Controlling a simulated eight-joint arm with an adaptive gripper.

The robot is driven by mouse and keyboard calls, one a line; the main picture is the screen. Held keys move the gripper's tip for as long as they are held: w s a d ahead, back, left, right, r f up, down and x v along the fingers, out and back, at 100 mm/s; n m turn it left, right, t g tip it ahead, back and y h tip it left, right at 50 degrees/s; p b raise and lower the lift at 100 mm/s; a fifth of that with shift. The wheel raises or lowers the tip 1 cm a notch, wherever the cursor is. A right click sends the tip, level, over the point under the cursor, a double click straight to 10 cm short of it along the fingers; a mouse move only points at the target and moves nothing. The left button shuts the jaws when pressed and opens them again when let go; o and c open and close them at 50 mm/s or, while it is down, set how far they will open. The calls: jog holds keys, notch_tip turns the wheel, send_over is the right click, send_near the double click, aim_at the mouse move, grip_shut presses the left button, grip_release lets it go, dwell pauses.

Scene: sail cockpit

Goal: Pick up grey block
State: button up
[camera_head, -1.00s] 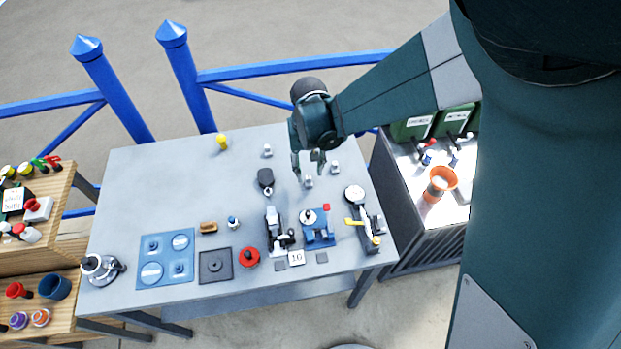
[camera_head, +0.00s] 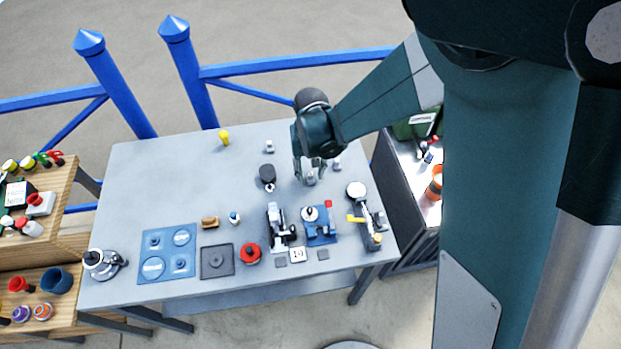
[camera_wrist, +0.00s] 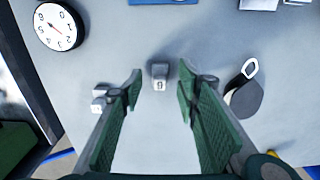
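A small grey block (camera_head: 310,180) stands on the table below my gripper (camera_head: 309,172). In the wrist view the same block (camera_wrist: 160,72) has a dark mark on a light face and lies between and just beyond my fingertips. My gripper is open, with a clear gap on both sides of the block. A second small grey block (camera_head: 269,147) stands further back on the table, and a third (camera_head: 337,165) stands to the right of my gripper.
A dark oval item with a ring (camera_head: 267,176) lies left of my gripper. A round white dial (camera_head: 356,190) and a blue device (camera_head: 320,224) stand nearer the front. The table (camera_head: 170,180) is bare at the back left.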

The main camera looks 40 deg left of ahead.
jog(key=shift+f, duration=0.65)
jog(key=c, duration=0.9)
